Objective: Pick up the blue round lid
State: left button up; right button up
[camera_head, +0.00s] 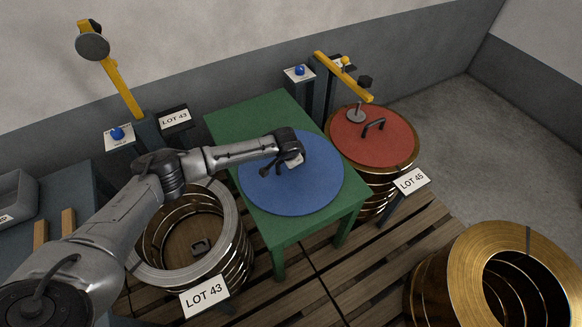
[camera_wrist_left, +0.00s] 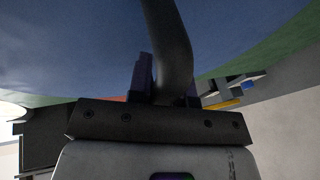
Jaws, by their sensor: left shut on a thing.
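The blue round lid (camera_head: 305,193) is at the green table (camera_head: 262,112) in the middle of the head view, covering much of its top. I cannot tell whether it rests on the table or is just above it. My left gripper (camera_head: 279,167) is at the lid's middle, shut on its dark handle. In the left wrist view the curved handle (camera_wrist_left: 173,35) runs between the fingers, with the lid's blue face (camera_wrist_left: 75,50) behind. The fingers partly hide the handle. My right gripper is not in view.
A red lid (camera_head: 375,146) covers the LOT 45 stack at the right, under a yellow arm (camera_head: 342,75). A brass coil (camera_head: 465,262) stands at front right.

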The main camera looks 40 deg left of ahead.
pick_arm(q)
grip_shut()
jog(key=shift+r, duration=0.1)
